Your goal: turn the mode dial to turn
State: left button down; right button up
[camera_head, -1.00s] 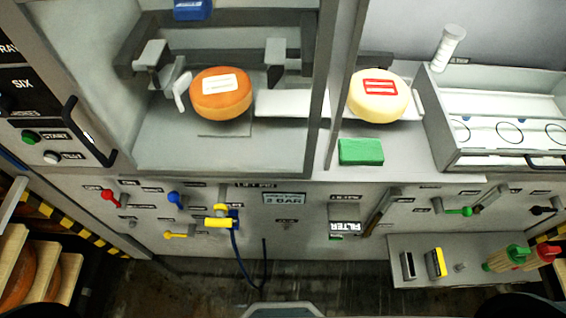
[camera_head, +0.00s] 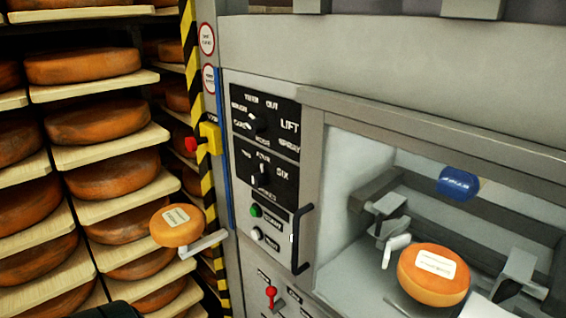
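The mode dial (camera_head: 259,122) is a dark knob on the upper black panel left of the glazed chamber, in the head view. White labels ring it, among them OUT, LIFT and SPRAY, and one at the top left that seems to read TURN. The knob's pointer is too small and dark to tell which label it points at.
Below it are a second dial (camera_head: 264,174), a green button (camera_head: 256,210), a white button (camera_head: 256,234) and a dark door handle (camera_head: 300,238). An orange cheese wheel (camera_head: 433,274) sits inside the chamber.

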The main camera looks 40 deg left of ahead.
aim_at(256, 126)
jog(key=u, duration=1.6)
